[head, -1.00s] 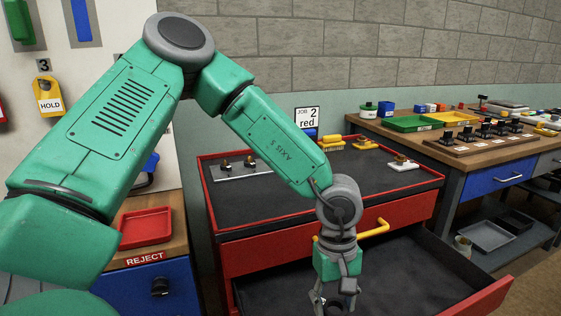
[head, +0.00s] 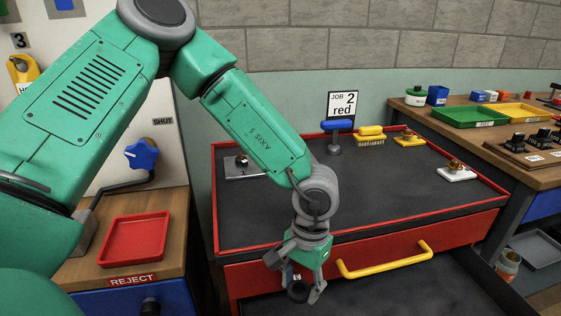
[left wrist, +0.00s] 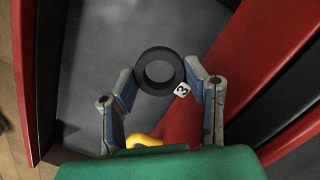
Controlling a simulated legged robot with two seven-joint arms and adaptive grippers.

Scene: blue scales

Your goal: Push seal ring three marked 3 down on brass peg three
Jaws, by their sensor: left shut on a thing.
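My left gripper (head: 296,287) is shut on a black seal ring (head: 298,292), in front of the red cabinet and above its open drawer. In the left wrist view the ring (left wrist: 160,53) sits between the fingertips (left wrist: 160,80), with a white tag marked 3 (left wrist: 182,90) on its near side. Brass pegs stand on the cabinet top: one on a grey plate (head: 240,172) at left, partly behind my arm, one on a yellow base (head: 409,140) at the back, and one on a white base (head: 457,174) at right. I cannot read which is peg three. My right gripper is not in view.
A blue-handled tool (head: 336,126) and a yellow brush (head: 370,134) stand at the cabinet's back. The yellow drawer handle (head: 385,263) sticks out right of my gripper. A red reject tray (head: 136,240) is at left. The cabinet top's middle (head: 370,190) is clear.

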